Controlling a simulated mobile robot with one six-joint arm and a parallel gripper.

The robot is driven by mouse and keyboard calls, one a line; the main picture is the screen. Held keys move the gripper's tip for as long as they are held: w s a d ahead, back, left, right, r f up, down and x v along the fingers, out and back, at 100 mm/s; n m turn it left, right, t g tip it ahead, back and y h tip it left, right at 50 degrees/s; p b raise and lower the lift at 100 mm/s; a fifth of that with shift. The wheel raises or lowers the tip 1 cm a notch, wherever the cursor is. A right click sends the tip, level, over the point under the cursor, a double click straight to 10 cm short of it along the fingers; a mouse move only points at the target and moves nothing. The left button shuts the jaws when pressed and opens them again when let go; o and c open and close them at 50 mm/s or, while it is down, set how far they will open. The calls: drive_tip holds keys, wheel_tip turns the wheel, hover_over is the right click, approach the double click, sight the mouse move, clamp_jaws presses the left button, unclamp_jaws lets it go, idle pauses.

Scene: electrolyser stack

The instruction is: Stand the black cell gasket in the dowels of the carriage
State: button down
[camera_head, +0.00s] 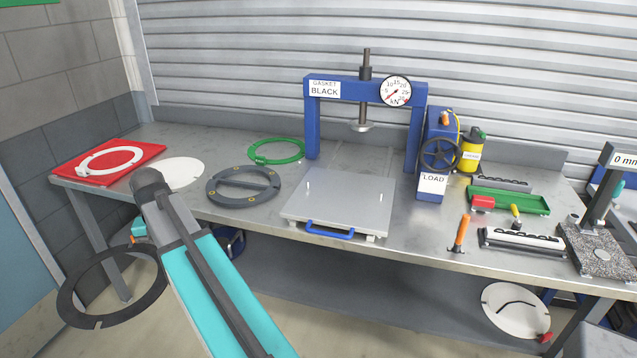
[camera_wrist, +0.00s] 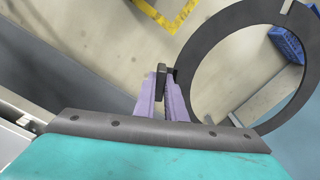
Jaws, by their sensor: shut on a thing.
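The black cell gasket is a flat black ring (camera_head: 68,300) with a small notch in its rim. It hangs in the air in front of the bench's left end, low at the left of the head view. My gripper (camera_wrist: 164,78) is shut on the gasket's edge; the ring (camera_wrist: 189,60) extends to the right in the wrist view. In the head view the fingers are mostly hidden behind my arm. The carriage (camera_head: 340,212) is a pale flat plate with a blue front handle and two thin upright dowels (camera_head: 308,185), empty, pulled out before the blue press.
The press (camera_head: 312,125) is labelled GASKET BLACK. A dark grey ring with a crossbar (camera_head: 214,188), a green ring (camera_head: 257,158), a white disc (camera_head: 182,172) and a red mat (camera_head: 65,172) with a white ring lie left of the carriage.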

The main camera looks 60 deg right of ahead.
drive_tip(key=s+d+r+m+p, duration=0.2)
drive_tip(key=s+d+m, duration=0.5)
drive_tip(key=d, duration=0.7)
drive_tip(key=s+d+r+m+p, duration=0.2)
drive_tip(key=s+d+r+m, duration=0.2)
drive_tip(key=s+d+m, duration=0.4)
drive_tip(key=s+d+r+m+p, duration=0.3)
drive_tip(key=s+d+m, duration=0.4)
drive_tip(key=d, duration=1.2)
drive_tip(key=shift+s+d+r+m, duration=0.3)
drive_tip(key=shift+d+r+m, duration=0.15)
drive_tip(key=shift+m, duration=0.45)
drive_tip(key=shift+r+p, duration=0.1)
drive_tip(key=shift+p, duration=0.2)
drive_tip(key=shift+a, duration=0.1)
drive_tip(key=shift+f+b, duration=0.7)
drive_tip(key=shift+f, duration=1.8)
drive_tip(key=shift+p, duration=0.5)
